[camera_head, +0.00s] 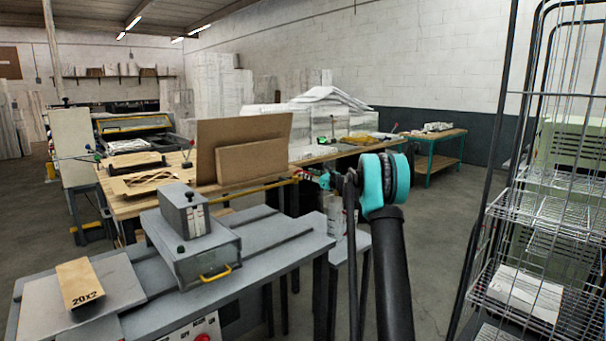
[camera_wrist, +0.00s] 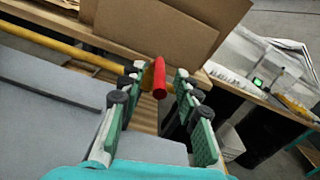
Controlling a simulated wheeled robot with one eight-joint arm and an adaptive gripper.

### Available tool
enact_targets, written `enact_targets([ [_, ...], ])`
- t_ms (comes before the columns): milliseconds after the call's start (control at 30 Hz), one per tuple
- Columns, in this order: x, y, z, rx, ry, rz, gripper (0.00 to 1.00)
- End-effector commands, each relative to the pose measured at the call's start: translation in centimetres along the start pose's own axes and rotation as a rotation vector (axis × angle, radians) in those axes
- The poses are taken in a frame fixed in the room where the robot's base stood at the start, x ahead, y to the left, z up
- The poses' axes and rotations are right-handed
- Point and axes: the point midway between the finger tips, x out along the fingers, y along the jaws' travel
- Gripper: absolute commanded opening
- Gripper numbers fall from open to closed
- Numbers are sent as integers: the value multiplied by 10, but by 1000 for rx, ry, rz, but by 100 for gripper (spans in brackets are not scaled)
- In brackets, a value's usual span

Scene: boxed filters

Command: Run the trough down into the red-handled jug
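A red grip (camera_wrist: 160,78) on the end of a long yellow bar (camera_wrist: 62,46) is between my fingers in the wrist view. My gripper (camera_wrist: 157,82) is open, with a finger on each side of the red grip; no contact is clear. In the head view my gripper (camera_head: 327,181) is at the right end of the yellow bar (camera_head: 250,190), partly hidden by my arm. I cannot make out a jug or a trough with certainty in either view.
A grey machine bench (camera_head: 285,258) with a boxed unit (camera_head: 207,258) and a box marked 20x2 (camera_head: 79,283) is in front. Brown boards (camera_head: 252,162) stand on the wooden bench behind the bar. A wire rack (camera_head: 545,240) is at right. Open floor lies between.

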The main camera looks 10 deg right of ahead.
Motion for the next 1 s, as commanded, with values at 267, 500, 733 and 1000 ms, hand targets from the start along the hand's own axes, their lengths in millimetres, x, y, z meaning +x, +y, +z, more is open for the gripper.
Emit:
enact_targets([
  [267,37,0,0,0,0,0,32],
  [500,44,0,0,0,0,0,32],
  [733,44,0,0,0,0,0,25],
  [1000,44,0,0,0,0,0,0],
])
